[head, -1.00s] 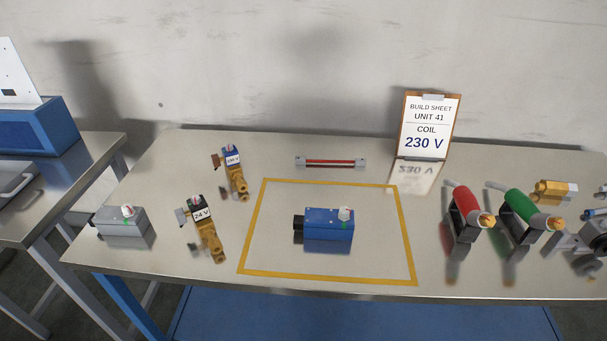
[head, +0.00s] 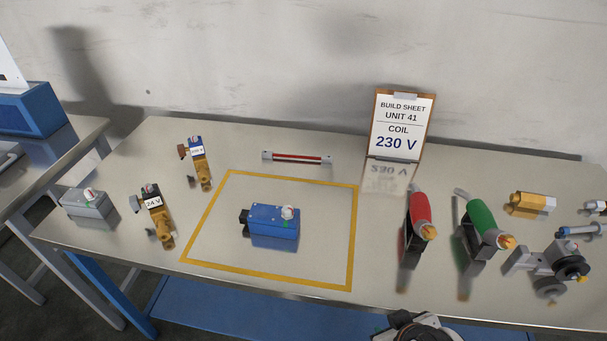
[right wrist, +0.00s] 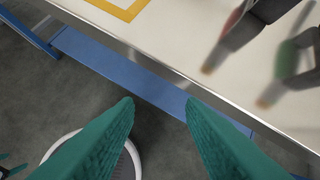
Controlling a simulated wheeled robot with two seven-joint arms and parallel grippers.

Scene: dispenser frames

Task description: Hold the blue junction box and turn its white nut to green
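The blue junction box (head: 272,226) lies on the table inside a yellow outlined rectangle. Its white nut (head: 288,212) sits on top near the right end, with a small green mark beside it. A black fitting is on its left end. My right gripper (right wrist: 158,105) shows in the right wrist view with two teal fingers wide apart and nothing between them, over the floor in front of the table edge. Part of my right arm (head: 415,328) shows at the bottom of the head view, well apart from the box.
A grey box (head: 88,205) and two brass valves, labelled 24 V (head: 155,215) and 230 V (head: 199,165), stand left. A red-handled tool (head: 419,215) and green-handled tool (head: 481,225) stand right. A build sheet (head: 400,125) reads 230 V. Table around the blue box is clear.

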